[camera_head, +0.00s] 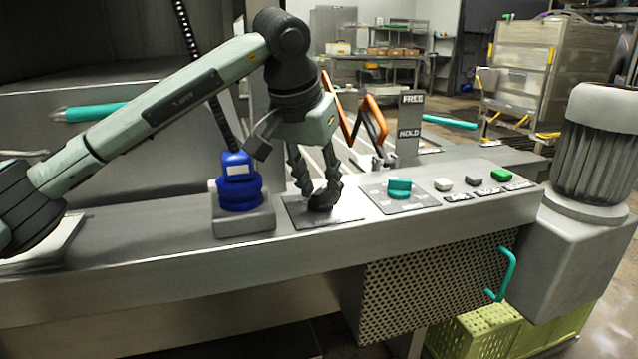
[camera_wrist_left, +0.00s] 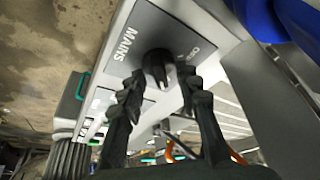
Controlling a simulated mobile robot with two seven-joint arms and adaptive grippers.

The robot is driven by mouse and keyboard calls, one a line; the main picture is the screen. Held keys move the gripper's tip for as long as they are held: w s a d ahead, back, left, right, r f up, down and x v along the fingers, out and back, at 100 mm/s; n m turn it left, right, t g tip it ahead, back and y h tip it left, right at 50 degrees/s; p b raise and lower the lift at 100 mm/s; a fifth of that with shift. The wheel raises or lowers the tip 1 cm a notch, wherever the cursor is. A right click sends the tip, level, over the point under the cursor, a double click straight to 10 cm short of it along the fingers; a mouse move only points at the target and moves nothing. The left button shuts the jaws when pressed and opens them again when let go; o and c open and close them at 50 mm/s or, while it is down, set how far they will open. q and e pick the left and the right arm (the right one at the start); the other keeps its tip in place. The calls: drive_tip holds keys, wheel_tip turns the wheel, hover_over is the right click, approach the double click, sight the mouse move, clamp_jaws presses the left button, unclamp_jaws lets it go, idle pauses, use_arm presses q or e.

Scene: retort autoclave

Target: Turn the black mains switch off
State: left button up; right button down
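The black mains switch (camera_wrist_left: 155,66) is a rotary knob on a grey plate (camera_wrist_left: 138,24) marked MAINS. In the wrist view it lies between and just beyond the fingertips of my left gripper (camera_wrist_left: 162,80). The fingers stand apart, with a gap on each side of the knob; contact is not clear. In the head view my left gripper (camera_head: 318,190) points down at the plate (camera_head: 345,216) on the console, and its fingers largely hide the knob. My right gripper is not in view.
A blue knob-like part (camera_head: 238,190) stands left of the plate. An orange handle (camera_head: 375,120) and a FREE/HOLD sign (camera_head: 409,120) stand behind.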

use_arm(q)
drive_tip(key=shift+c, duration=0.3)
clamp_jaws()
